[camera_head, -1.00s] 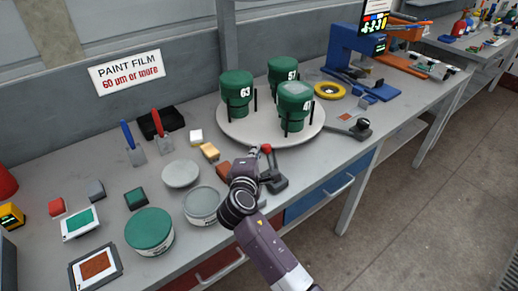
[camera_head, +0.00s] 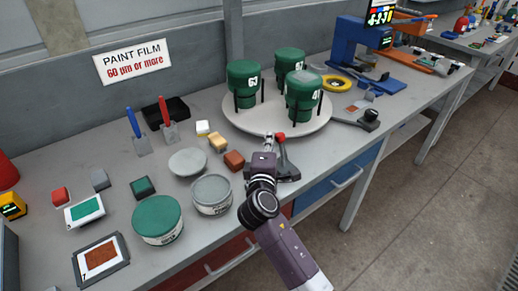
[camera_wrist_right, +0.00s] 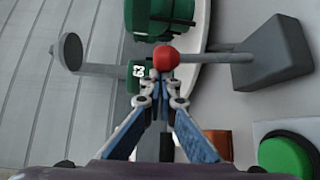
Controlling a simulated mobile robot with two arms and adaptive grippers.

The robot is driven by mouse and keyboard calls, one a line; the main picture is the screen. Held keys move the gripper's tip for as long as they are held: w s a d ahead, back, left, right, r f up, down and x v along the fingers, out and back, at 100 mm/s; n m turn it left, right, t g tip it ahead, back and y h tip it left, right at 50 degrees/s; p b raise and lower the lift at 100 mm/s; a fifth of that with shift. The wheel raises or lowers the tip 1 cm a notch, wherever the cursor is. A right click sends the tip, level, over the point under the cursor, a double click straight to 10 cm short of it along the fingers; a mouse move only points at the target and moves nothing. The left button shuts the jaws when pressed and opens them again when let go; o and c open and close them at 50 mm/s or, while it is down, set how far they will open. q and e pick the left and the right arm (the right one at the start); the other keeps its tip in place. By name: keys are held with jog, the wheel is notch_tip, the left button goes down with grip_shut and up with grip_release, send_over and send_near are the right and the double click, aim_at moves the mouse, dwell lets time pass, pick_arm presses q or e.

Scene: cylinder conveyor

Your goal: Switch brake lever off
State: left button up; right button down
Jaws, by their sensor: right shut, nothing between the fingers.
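The brake lever has a red ball knob (camera_head: 280,137) on a dark handle and a dark base (camera_head: 288,172) near the bench's front edge, in front of the round turntable. In the wrist view the knob (camera_wrist_right: 166,59) sits right at my right fingertips, and the grey base (camera_wrist_right: 275,55) lies to its right. My right gripper (camera_head: 268,140) is shut and empty, its tips just left of the knob in the head view. In the wrist view its fingertips (camera_wrist_right: 160,84) meet beside the knob; I cannot tell whether they touch it. My left gripper is not in view.
The pale turntable (camera_head: 238,118) behind the lever carries green cylinders (camera_head: 303,95). An orange-brown block (camera_head: 234,160), a grey tin (camera_head: 211,193) and a green-lidded tin (camera_head: 157,220) stand left of my gripper. A flat device with a dark knob (camera_head: 371,116) lies to the right.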

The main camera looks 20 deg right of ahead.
jog(key=s+b, duration=0.1)
jog(key=s+m+t+b, duration=0.1)
jog(key=b, duration=0.1)
jog(key=shift+s+d+m+h, duration=0.3)
jog(key=shift+d, duration=0.1)
jog(key=shift+s+d+r, duration=0.1)
jog(key=shift+s+d, duration=0.2)
jog(key=shift+s, duration=0.2)
jog(key=shift+s+d, duration=0.3)
jog(key=shift+s, duration=0.2)
pick_arm(q)
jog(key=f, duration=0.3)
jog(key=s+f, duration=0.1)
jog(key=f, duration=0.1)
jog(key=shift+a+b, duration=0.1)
jog(key=shift+b, duration=0.2)
pick_arm(e)
jog(key=shift+s+d+f, duration=0.15)
jog(key=shift+s+f, duration=0.05)
jog(key=shift+s, duration=0.4)
jog(key=shift+s+d+f, duration=0.15)
jog(key=shift+s, duration=0.4)
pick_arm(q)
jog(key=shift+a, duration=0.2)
pick_arm(e)
jog(key=shift+s+d, duration=0.1)
